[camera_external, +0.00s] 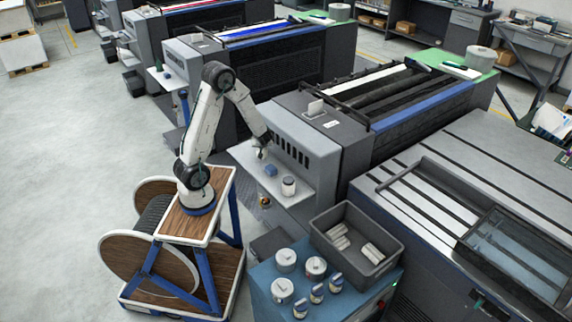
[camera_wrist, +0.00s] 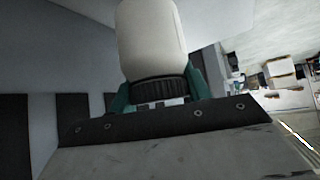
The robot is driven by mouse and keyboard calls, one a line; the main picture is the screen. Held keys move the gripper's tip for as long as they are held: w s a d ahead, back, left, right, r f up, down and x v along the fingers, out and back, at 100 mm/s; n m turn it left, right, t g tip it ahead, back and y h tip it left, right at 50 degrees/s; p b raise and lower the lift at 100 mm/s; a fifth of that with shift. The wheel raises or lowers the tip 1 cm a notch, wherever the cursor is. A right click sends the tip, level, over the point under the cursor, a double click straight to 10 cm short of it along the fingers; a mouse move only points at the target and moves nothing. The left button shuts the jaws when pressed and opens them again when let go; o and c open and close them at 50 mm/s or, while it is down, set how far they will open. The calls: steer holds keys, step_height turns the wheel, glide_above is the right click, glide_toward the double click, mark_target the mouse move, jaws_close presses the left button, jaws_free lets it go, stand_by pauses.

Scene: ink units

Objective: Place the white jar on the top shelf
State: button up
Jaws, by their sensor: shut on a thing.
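In the wrist view a smooth white jar (camera_wrist: 152,40) with a dark ribbed collar stands between the teal fingers of my gripper (camera_wrist: 158,100). My gripper is shut on it. The jar's far end is cut off by the top of the picture. In the outside view my gripper (camera_external: 262,152) is beside the grey press, over its pale side ledge (camera_external: 248,160); the held jar is too small to make out there. I cannot tell which surface is the top shelf.
A small blue block (camera_external: 271,170) and a white tin (camera_external: 288,186) stand on the ledge below my gripper. A blue cabinet (camera_external: 262,280) in front bears several tins and a grey crate (camera_external: 325,225) with pale rolls. Open floor lies at left.

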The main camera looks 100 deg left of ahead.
steer(key=shift+f, duration=1.55)
steer(key=shift+f, duration=0.1)
steer(key=o, duration=1.1)
steer(key=shift+o, duration=0.2)
steer(key=shift+d+r, duration=0.1)
steer(key=shift+r, duration=0.2)
steer(key=v, duration=1.1)
steer(key=shift+d+r, duration=0.25)
